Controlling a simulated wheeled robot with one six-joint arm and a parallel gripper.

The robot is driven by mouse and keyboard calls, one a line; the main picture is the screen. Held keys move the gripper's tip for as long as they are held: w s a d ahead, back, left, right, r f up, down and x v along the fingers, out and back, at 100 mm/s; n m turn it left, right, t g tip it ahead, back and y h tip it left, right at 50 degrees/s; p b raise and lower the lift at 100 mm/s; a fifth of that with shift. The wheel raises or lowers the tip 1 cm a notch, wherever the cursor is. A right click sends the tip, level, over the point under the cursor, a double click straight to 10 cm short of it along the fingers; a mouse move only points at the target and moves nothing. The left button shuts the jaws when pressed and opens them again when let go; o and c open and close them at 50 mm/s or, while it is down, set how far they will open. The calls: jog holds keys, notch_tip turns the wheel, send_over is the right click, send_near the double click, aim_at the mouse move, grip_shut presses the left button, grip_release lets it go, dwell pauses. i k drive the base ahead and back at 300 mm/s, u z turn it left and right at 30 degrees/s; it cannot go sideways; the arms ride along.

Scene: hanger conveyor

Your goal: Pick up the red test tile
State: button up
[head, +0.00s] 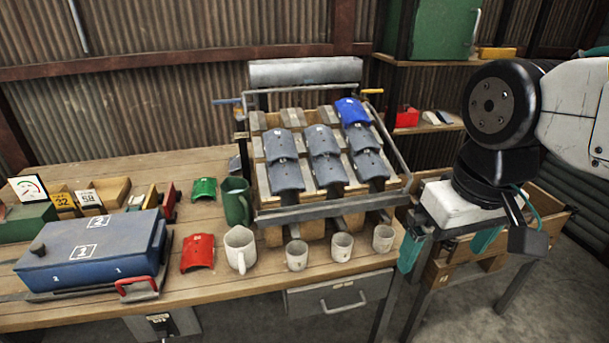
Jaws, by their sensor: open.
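The red test tile (197,253) is a small curved piece. It lies on the wooden workbench (215,300) near the front edge, between the blue case and a white mug. My gripper (466,250) is at the right of the head view, beyond the bench's right end. It points down, with its fingers apart, and appears empty. It is well to the right of the red tile and not touching it.
A blue case (90,252) with a red handle stands left of the tile. A white mug (240,249) and several small cups (342,247) stand to its right. Behind are a green tile (204,189), a green mug (236,201) and a rack (330,210) holding grey tiles and one blue tile (351,111).

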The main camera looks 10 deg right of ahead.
aim_at(199, 249)
jog(key=k, duration=1)
jog(key=u, duration=1.3)
jog(key=i, duration=2.05)
jog(key=z, duration=1.85)
